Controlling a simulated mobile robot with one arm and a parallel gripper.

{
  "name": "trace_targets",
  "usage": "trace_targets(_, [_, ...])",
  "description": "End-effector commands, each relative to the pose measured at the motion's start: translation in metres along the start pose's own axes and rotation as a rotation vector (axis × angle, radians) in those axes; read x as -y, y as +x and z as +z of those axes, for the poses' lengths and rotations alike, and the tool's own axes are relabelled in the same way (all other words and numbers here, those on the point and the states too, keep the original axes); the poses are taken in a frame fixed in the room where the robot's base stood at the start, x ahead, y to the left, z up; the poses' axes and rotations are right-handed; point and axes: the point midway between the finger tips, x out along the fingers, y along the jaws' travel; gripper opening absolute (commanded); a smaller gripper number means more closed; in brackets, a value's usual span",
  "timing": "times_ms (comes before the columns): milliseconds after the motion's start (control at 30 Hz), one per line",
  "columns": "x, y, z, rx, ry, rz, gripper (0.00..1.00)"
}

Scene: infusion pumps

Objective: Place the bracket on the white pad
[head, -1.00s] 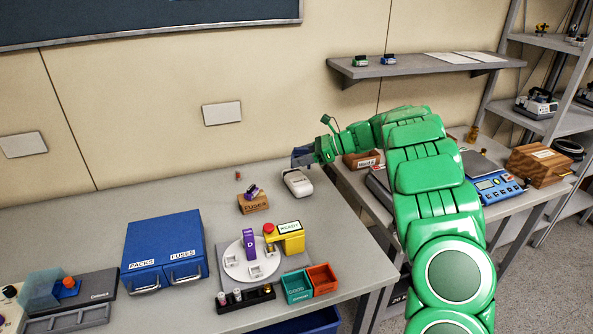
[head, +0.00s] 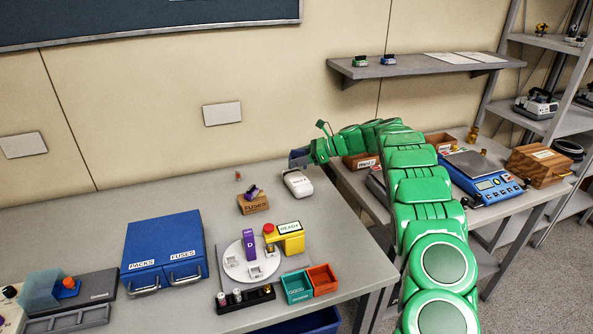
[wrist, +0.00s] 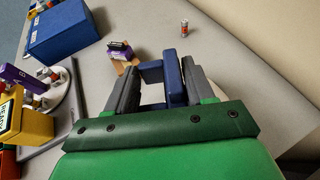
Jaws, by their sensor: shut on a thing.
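My gripper (head: 307,156) is shut on a dark blue bracket (head: 296,159), held near the back right corner of the grey workbench. In the wrist view the blue bracket (wrist: 173,88) sits between the grey fingers of my gripper (wrist: 158,75). A white rounded block (head: 298,184) lies on the bench just below the gripper in the head view. White also shows between the fingers in the wrist view. Two flat white sheets (head: 442,59) lie on the wall shelf. I cannot tell which of these white things is the pad.
A white turntable (head: 236,273) and a yellow block (head: 286,239) stand nearer. A blue scale (head: 493,190) is on the right table. The bench's back left is clear.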

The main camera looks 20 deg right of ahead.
Motion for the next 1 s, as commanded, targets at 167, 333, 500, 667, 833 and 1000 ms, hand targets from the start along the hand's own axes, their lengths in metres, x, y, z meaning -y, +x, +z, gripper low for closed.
trace_targets(167, [0.01,0.008,-0.012,0.002,0.001,0.002,0.18])
trace_targets(333, [0.018,0.013,-0.019,0.001,-0.001,0.002,0.18])
trace_targets(500, [0.022,0.015,-0.025,0.002,0.002,0.002,0.18])
trace_targets(667, [0.024,0.016,-0.026,0.002,0.001,0.001,0.18])
trace_targets(833, [0.029,0.019,-0.031,0.0,0.0,0.001,0.18])
trace_targets(1000, [0.029,0.028,-0.052,0.001,0.001,0.002,0.18])
